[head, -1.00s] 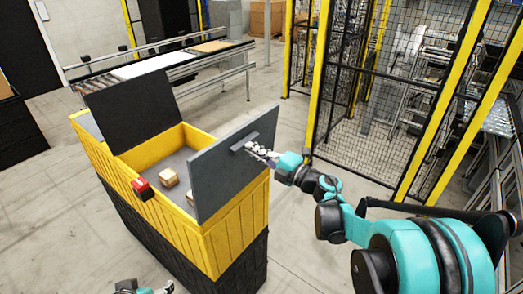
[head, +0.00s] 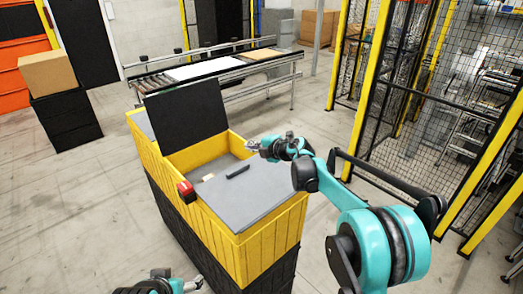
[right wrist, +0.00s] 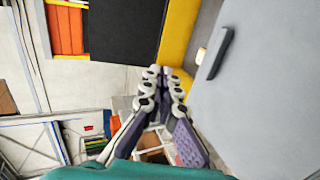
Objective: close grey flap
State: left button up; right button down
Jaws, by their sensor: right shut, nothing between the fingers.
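The grey flap (head: 258,192) lies down over the near right part of the yellow box (head: 262,236) and looks about level with its rim. Its dark bar handle (head: 238,170) faces up. The flap also fills the right side of the right wrist view (right wrist: 265,95), with the handle (right wrist: 221,54) near its edge. My right gripper (head: 251,145) is shut and empty, just beyond the flap's far edge and apart from the handle. Its fingertips meet in the right wrist view (right wrist: 165,73). My left gripper (head: 192,284) is at the bottom edge, too small to read.
A black flap (head: 188,117) stands raised on the box. Between the flaps the box is open, with a small light item (head: 207,177) inside. A red piece (head: 186,190) sits on the left wall. A conveyor (head: 215,68) stands behind; mesh fencing (head: 400,100) is right.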

jog(key=b, duration=0.3)
send_over(237, 169)
jog(key=s+d, duration=0.3)
notch_tip(237, 169, down, 6)
jog(key=w+a+f+b, duration=0.1)
jog(key=f, duration=0.1)
jog(key=a+f+b, duration=0.1)
jog(key=f, duration=0.2)
jog(key=w+a+f+b, duration=0.1)
jog(key=f, duration=0.1)
jog(key=shift+w+f, duration=0.2)
jog(key=shift+w, duration=0.15)
jog(key=shift+w+a+f+b, duration=0.1)
jog(key=shift+w+f+b, duration=0.1)
jog(key=shift+f+b, duration=0.4)
